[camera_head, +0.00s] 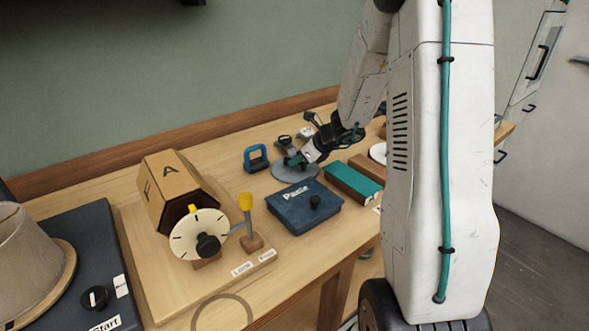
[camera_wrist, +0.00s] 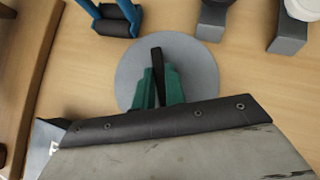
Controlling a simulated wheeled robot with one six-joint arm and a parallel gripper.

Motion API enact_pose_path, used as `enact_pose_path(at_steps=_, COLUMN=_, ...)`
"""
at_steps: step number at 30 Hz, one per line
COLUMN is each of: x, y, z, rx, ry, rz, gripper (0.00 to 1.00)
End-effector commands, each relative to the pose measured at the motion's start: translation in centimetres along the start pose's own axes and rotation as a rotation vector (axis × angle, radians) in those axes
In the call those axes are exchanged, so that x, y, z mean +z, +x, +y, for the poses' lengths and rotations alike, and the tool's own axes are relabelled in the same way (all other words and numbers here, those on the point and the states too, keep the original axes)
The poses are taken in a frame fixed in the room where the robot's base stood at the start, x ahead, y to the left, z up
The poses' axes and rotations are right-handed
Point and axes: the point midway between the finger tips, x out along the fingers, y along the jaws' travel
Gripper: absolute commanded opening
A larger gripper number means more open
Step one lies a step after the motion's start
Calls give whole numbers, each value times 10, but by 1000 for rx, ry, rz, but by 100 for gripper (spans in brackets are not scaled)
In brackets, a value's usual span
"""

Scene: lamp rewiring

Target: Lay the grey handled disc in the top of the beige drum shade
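The grey handled disc (camera_head: 292,173) lies flat at the middle of the wooden bench, under my gripper (camera_head: 297,160). In the wrist view the disc (camera_wrist: 200,75) shows as a round grey plate with an upright black handle (camera_wrist: 157,58). The green fingers of my gripper (camera_wrist: 158,85) stand on both sides of the handle and appear closed on it. The disc looks at or very near the bench top. The beige drum shade (camera_head: 28,250) stands at the far left, cut off by the picture edge; its top opening is barely visible.
A green-topped block (camera_head: 352,182) lies to the right. A cardboard hexagonal drum with a dial (camera_head: 172,185) stands between disc and shade.

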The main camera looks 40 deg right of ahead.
Motion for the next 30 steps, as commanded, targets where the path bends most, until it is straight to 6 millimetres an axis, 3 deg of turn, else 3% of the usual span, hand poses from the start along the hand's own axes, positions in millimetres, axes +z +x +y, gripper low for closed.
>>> enact_pose_path(at_steps=9, x=5, y=-4, z=0, rx=-2, ry=-1, rz=-2, gripper=0)
enact_pose_path(at_steps=21, x=56, y=-56, z=0, rx=-3, ry=-4, rz=-2, gripper=0)
enact_pose_path(at_steps=30, x=72, y=-72, z=0, rx=-1, ry=0, rz=-1, gripper=0)
